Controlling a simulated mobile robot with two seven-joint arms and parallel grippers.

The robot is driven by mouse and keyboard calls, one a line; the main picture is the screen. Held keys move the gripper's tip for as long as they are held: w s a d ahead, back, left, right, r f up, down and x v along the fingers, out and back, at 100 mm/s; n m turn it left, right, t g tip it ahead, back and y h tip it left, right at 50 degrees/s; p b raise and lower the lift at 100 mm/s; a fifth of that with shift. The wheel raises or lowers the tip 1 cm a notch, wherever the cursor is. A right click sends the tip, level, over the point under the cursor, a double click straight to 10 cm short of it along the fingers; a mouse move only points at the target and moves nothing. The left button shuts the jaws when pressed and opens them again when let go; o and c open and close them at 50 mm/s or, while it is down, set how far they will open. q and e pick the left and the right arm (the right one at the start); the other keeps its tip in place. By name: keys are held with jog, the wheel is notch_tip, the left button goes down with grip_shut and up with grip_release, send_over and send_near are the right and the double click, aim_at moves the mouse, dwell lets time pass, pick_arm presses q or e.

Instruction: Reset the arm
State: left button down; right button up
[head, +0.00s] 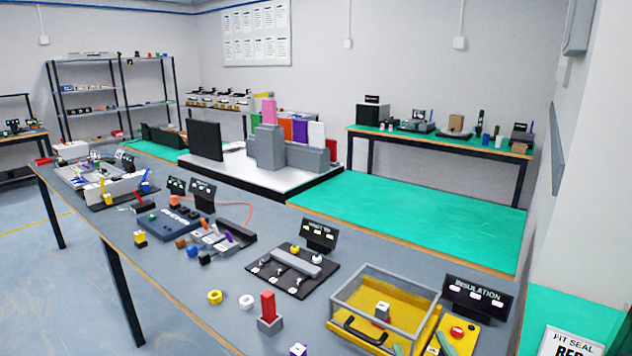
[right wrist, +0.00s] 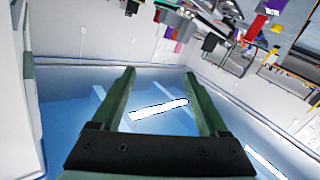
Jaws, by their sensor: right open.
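My right gripper (head: 418,339) shows at the bottom edge of the head view as two green fingertips in front of the yellow insulation station. The fingers are apart, with nothing seen between them. In the right wrist view my right gripper (right wrist: 160,73) has its two green fingers spread and empty, with a blue surface and a bright white strip behind them. That view is tilted, with the room's walls and furnishings along its top. The rest of my right arm is below the head view. My left gripper is in neither view.
A clear-sided box (head: 385,295) on a yellow base and an INSULATION sign (head: 478,297) stand close by. A red block in a grey holder (head: 269,312), a yellow ring (head: 215,297) and a white ring (head: 246,301) are to the left. The green mat (head: 420,215) behind is clear.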

jog(key=s+d+f+g, duration=0.1)
jog(key=s+f+g, duration=0.1)
jog(key=s+f, duration=0.1)
jog(key=s+d+f+m+g+h, duration=0.1)
jog(key=s+d+f+g, duration=0.1)
jog(key=f, duration=0.3)
jog(key=s+d+f+m+g, duration=0.1)
jog(key=s+f+g, duration=0.2)
jog(key=s+f, duration=0.1)
jog(key=shift+s+d+f+h, duration=0.15)
jog(key=shift+s+f+h, duration=0.25)
jog(key=shift+f, duration=0.2)
jog(key=s+f+g, duration=0.3)
jog(key=s, duration=0.3)
jog(key=s+f+g, duration=0.4)
jog(key=s, duration=0.3)
jog(key=w+a+f+t+y, duration=0.1)
jog(key=w+a+f+t, duration=0.1)
jog(key=f, duration=0.3)
jog(key=w+a+f+t+y+p, duration=0.1)
jog(key=w+a+f+t+y, duration=0.1)
jog(key=f+t, duration=0.1)
jog(key=shift+a+f+t, duration=0.25)
jog(key=shift+f+t, duration=0.15)
jog(key=shift+f, duration=0.5)
